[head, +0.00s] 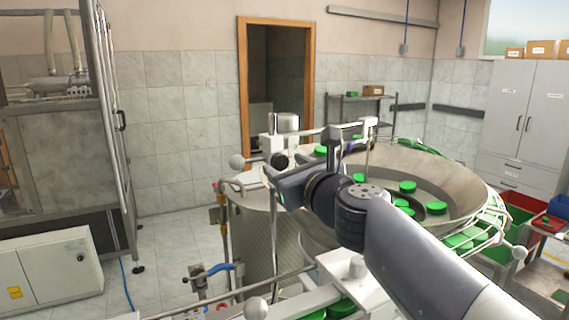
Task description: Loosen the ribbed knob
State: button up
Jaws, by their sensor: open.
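A small dark round knob (281,160), which looks like the ribbed knob, sits on the pale bracket at the rim of the cap feeder bowl (455,190). Its ribs are too small to make out. My gripper (284,188) is open, just below and close to the knob in the picture. I cannot tell whether it touches anything; its fingertips are hard to make out against the metal parts. My arm reaches in from the lower right and hides part of the bowl.
Green caps (408,187) lie in the bowl. White ball ends (237,162) and metal rods stick out around the bracket. A rail (300,299) crosses the front. A machine frame (60,150) and white cabinet (50,270) stand left.

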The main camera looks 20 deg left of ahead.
jog(key=shift+x, duration=0.8)
jog(key=c, duration=1)
